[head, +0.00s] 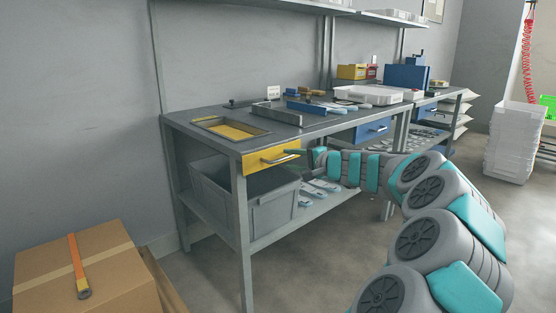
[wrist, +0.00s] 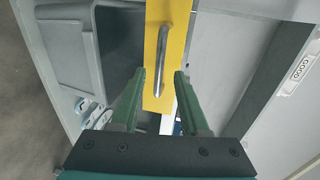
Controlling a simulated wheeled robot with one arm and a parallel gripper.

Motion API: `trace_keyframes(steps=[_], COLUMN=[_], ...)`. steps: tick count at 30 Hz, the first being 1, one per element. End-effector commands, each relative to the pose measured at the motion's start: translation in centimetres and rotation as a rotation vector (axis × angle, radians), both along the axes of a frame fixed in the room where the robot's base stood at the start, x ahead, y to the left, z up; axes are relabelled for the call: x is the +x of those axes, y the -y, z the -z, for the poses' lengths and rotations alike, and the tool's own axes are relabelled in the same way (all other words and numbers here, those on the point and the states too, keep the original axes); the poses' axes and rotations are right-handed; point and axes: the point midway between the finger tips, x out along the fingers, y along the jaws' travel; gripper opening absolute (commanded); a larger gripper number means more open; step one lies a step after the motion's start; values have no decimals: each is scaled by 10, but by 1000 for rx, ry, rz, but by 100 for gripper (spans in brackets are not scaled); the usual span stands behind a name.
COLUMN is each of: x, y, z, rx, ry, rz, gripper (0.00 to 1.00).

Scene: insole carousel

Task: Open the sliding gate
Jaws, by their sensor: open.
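I cannot make out for sure which part is the sliding gate. A yellow drawer front (head: 265,160) with a silver bar handle (head: 283,160) sits under the near end of the grey workbench top. My gripper (head: 300,154) is beside the handle, to its right. In the wrist view, the green fingers of my gripper (wrist: 160,95) are open and apart. The silver handle (wrist: 166,75) on the yellow front (wrist: 155,50) shows between and beyond them. I cannot tell whether the fingers touch it. A yellow-floored recess (head: 232,129) is in the bench top above the drawer.
A grey bin (head: 262,215) stands on the lower shelf below the drawer. Blue-and-white parts lie beside it. A blue drawer (head: 375,130) is further right. A cardboard box (head: 100,262) stands at left. Floor between is clear.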

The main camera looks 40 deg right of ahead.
Motion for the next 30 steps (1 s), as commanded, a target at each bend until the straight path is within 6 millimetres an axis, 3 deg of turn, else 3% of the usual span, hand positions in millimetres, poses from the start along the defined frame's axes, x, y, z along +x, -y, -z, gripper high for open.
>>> trace_keyframes(steps=[7, 19, 30], x=[32, 38, 38], y=[-4, -5, -5], z=[9, 9, 9], rx=[1, -1, -1], ry=[-4, -2, -3], rz=[-5, -3, -3], gripper=[45, 44, 2])
